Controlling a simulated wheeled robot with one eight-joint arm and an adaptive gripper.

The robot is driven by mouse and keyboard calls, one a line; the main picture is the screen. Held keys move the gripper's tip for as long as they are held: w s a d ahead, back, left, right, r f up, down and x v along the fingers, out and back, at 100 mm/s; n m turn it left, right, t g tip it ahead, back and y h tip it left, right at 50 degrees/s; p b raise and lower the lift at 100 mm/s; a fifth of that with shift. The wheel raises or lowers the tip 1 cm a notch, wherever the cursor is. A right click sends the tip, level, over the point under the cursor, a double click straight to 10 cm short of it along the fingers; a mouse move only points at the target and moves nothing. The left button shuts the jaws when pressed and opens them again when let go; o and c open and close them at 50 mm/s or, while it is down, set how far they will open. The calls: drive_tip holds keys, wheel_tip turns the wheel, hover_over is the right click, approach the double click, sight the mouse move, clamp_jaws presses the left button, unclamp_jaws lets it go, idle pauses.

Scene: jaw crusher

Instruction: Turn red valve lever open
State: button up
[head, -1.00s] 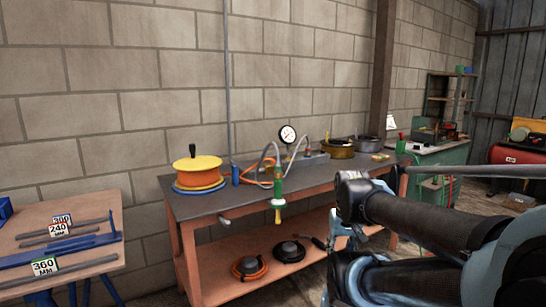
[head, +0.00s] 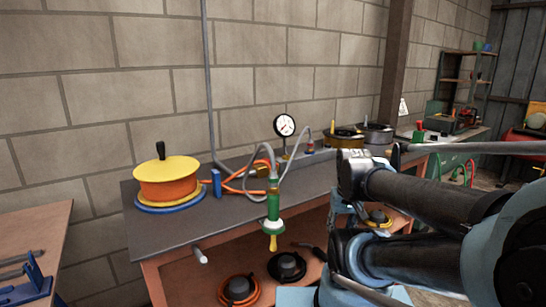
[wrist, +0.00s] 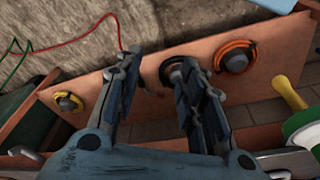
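No red valve lever can be made out for certain. In the head view, a small red part (head: 310,143) shows at a hose fitting at the back of the workbench (head: 165,227), right of the round pressure gauge (head: 284,125); it is too small to tell whether it is a lever. A green tool with a yellow handle (head: 272,208) stands at the bench's front edge and shows at the right edge of the wrist view (wrist: 302,132). My gripper (wrist: 160,68) is open and empty, its fingers apart over the lower shelf. My arm hides the bench's right part.
An orange reel (head: 166,182) stands on the bench's left. On the lower shelf lie an orange coil (wrist: 236,56), a dark coil (wrist: 172,73) and a yellow coil (wrist: 68,102). A second table (head: 38,232) is at left. Floor between the tables looks narrow.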

drive_tip(key=shift+w+a, duration=0.15)
drive_tip(key=shift+a, duration=0.05)
wheel_tip(320, 180, up, 29)
drive_tip(key=n+g, duration=0.2)
drive_tip(key=n, duration=0.5)
hover_over(272, 162)
wheel_tip(272, 162, down, 17)
drive_tip(key=shift+c, duration=0.3)
